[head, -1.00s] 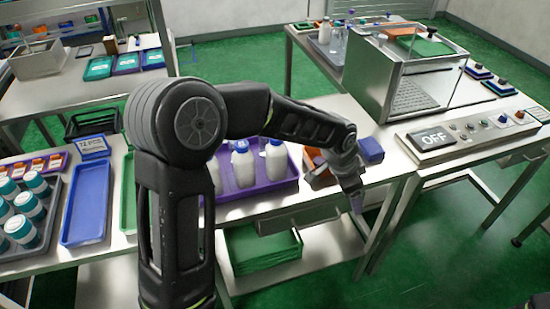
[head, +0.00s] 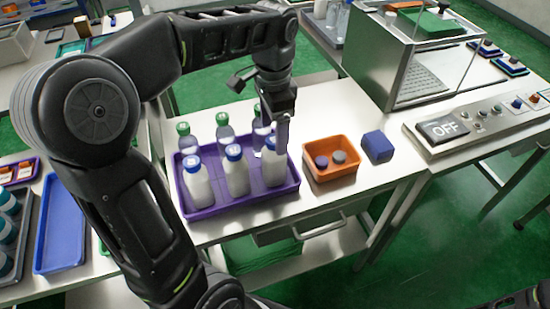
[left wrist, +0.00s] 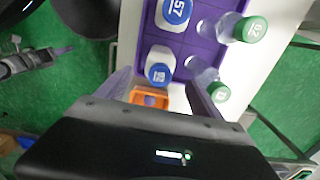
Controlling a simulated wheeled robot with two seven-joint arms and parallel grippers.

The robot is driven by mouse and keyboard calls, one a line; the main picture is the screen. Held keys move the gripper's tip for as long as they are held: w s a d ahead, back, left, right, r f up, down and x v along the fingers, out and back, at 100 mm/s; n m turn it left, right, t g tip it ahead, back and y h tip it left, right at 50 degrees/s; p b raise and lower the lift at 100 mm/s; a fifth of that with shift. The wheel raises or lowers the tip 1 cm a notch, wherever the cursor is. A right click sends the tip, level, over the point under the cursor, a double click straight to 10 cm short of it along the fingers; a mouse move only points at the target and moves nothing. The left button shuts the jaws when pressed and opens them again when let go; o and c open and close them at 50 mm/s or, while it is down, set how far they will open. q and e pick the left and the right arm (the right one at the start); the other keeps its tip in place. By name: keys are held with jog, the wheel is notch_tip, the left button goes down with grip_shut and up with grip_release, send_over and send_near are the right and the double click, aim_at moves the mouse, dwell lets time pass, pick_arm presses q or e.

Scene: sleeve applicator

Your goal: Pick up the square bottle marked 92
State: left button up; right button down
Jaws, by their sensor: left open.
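A purple tray (head: 240,200) holds white bottles with blue caps in its front row and clear bottles with green caps behind. My left gripper (head: 276,140) is open, pointing down at the tray's right end, over the rightmost white bottle (head: 275,173). In the left wrist view, a blue cap (left wrist: 160,73) lies between the open fingers; its number looks like 92 but is small and turned. Another blue cap (left wrist: 174,12) reads 57. Green caps (left wrist: 251,29) stand to the right. The gripper partly hides the rightmost bottles in the head view.
An orange bin (head: 331,174) with two round things inside stands right of the tray. A blue block (head: 377,146) is beside it. A glass-sided case (head: 410,75) and a panel reading OFF (head: 444,130) are further right. The table right of the tray's front is clear.

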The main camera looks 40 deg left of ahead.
aim_at(274, 153)
pick_arm(q)
jog(key=shift+f, duration=1.35)
jog(key=shift+f+p, duration=0.65)
jog(key=shift+f, duration=2)
grip_shut()
